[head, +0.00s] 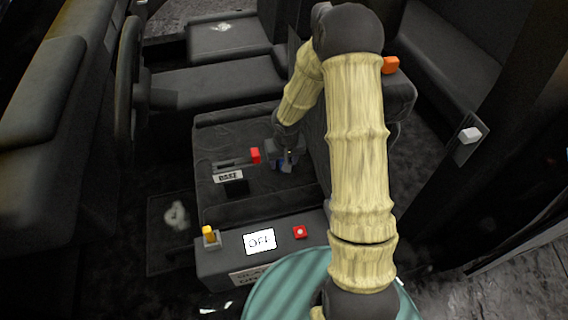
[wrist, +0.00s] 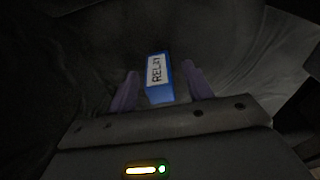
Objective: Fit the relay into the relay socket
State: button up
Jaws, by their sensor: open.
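The relay (wrist: 157,77) is a blue block with a white label reading RELAY. In the wrist view it sits between the two fingers of my gripper, with a gap on each side. A blue patch of it shows in the head view (head: 279,166), mostly hidden by my gripper (head: 288,156). My gripper is open over the dark seat-like surface. A black square recess (head: 236,187) lies left of my gripper, beside a white label; it may be the relay socket, but the label is too small to read.
A red-handled lever (head: 255,155) in a slot stands just left of my gripper. The front panel (head: 215,262) has a yellow knob (head: 208,233), a screen reading OFF (head: 260,241) and a red button (head: 300,232). A steering wheel (head: 128,85) stands at the left.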

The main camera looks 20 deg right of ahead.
grip_shut()
dwell(0.3)
notch_tip(320, 180, up, 10)
jog(key=p, duration=0.4)
dwell(0.7)
